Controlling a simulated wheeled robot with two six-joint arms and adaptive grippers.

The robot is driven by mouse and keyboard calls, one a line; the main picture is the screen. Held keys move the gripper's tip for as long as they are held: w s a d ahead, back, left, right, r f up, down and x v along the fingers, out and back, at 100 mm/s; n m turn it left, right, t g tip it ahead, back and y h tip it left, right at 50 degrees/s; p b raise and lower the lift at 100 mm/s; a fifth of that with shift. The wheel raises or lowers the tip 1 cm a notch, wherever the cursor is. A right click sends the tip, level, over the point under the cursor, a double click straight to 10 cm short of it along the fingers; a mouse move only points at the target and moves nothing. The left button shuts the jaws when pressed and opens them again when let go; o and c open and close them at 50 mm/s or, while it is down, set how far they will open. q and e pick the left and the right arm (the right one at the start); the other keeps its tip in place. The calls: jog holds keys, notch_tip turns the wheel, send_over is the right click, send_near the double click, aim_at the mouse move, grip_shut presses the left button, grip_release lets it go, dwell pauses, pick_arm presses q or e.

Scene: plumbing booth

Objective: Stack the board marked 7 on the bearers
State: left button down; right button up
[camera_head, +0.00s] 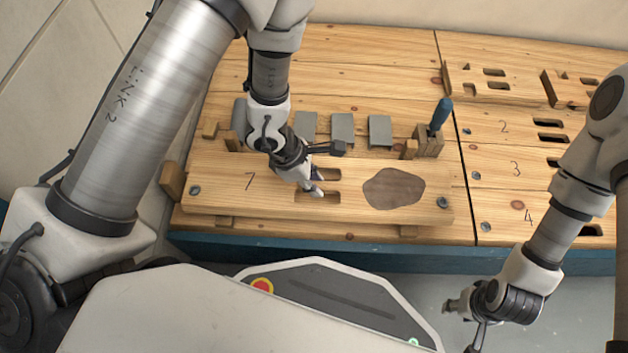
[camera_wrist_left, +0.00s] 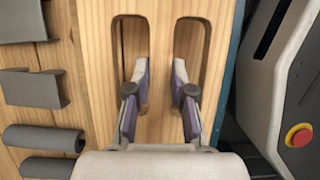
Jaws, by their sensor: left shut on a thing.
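The board marked 7 (camera_head: 230,185) lies lengthwise near the front edge of the bench, with two slots near its middle and a dark stain on its right part. Wooden bearers (camera_head: 408,231) show under its front edge. Whether it rests on them or hangs just above, I cannot tell. My left gripper (camera_head: 316,186) has its fingers in the two slots, shut on the wood between them. The left wrist view shows the fingers (camera_wrist_left: 160,105) on either side of that strip. My right gripper (camera_head: 468,318) hangs at the lower right, away from the board; its jaw opening is unclear.
Several grey metal pieces (camera_head: 343,128) stand behind the board. A blue-handled tool (camera_head: 440,116) stands in a wooden block (camera_head: 428,142) at their right. Boards marked 2, 3 and 4 (camera_head: 515,215) lie to the right. A wooden stop (camera_head: 172,181) is at the board's left end.

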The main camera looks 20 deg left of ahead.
pick_arm(q)
jog(key=shift+f, duration=0.15)
jog(key=shift+f+b, duration=1.5)
jog(key=shift+b, duration=0.4)
jog(key=shift+b, duration=0.3)
jog(key=c, duration=0.9)
grip_release()
jog(key=v, duration=1.2)
